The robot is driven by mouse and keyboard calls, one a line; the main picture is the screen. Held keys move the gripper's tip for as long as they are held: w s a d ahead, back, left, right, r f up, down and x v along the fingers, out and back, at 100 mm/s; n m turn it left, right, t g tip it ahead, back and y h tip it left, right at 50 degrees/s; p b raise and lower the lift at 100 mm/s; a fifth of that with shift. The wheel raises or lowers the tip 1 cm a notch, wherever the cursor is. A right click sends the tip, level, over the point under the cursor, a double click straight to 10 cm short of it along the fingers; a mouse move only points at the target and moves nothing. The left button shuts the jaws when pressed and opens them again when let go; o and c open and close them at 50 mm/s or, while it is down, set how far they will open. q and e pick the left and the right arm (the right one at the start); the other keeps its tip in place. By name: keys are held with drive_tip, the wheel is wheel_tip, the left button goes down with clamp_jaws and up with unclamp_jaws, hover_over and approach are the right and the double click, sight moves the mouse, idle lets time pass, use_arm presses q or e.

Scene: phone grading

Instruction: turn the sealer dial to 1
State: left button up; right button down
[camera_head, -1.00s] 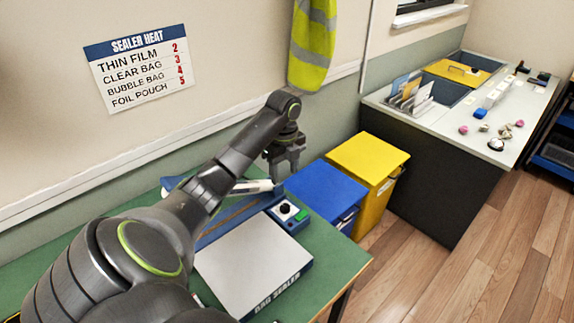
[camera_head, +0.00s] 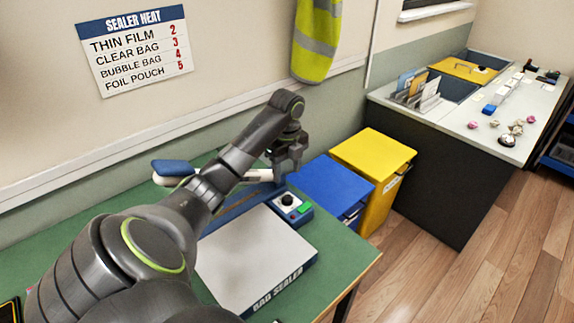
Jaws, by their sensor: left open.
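The bag sealer (camera_head: 262,262) lies on the green table, with a pale flat top and a blue frame. Its black dial (camera_head: 287,199) sits on a small panel at the sealer's back right corner, beside a green button (camera_head: 304,208). The number the dial points to is too small to read. My left gripper (camera_head: 284,178) is open and points down just behind and above the dial, apart from it as far as I can tell. My right gripper is not in view.
The sealer heat chart (camera_head: 136,50) hangs on the wall. A blue bin (camera_head: 330,187) and a yellow bin (camera_head: 374,160) stand right of the green table (camera_head: 345,262). The sealer's arm with a blue handle (camera_head: 172,168) is raised behind my left arm. A grey counter stands farther right.

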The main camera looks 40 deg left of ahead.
use_arm(q)
drive_tip(key=b, duration=0.2)
hover_over(287, 197)
wheel_tip(287, 197, down, 5)
drive_tip(key=shift+d, duration=0.1)
wheel_tip(287, 197, down, 4)
drive_tip(key=shift+r+p, duration=0.15)
drive_tip(key=shift+p, duration=0.4)
drive_tip(key=shift+f, duration=0.65)
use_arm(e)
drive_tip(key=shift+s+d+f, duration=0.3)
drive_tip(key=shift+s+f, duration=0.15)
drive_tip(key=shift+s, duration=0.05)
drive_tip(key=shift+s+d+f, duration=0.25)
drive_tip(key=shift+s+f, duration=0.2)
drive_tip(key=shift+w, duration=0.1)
